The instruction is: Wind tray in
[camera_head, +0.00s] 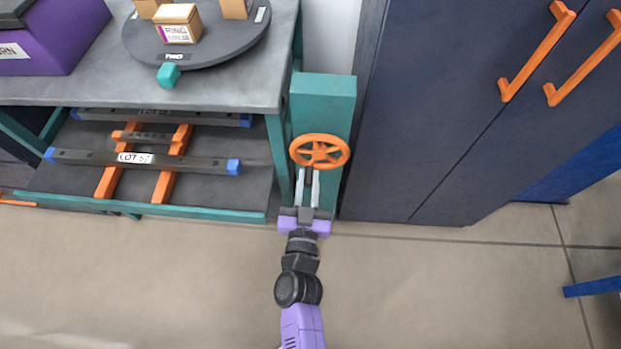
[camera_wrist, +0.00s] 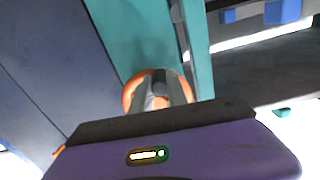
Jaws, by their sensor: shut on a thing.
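An orange handwheel (camera_head: 319,151) with spokes sits on the front of a teal post (camera_head: 323,100) beside the workbench. My gripper (camera_head: 308,174) reaches up to the wheel's near rim and is shut on it. In the wrist view, the wheel (camera_wrist: 133,97) shows behind my gripper's fingers (camera_wrist: 160,90), which hide its middle. The tray (camera_head: 215,190) is a dark shelf with a teal edge under the bench top. It carries dark bars with blue ends, one labelled "LOT 57" (camera_head: 195,162), on orange supports (camera_head: 165,185).
A grey bench top (camera_head: 90,85) holds a round dark turntable (camera_head: 235,45) with small boxes and a teal knob (camera_head: 168,75). A purple bin (camera_head: 60,40) stands at left. A dark cabinet (camera_head: 430,130) with orange handles stands close to the post's right. The floor in front is clear.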

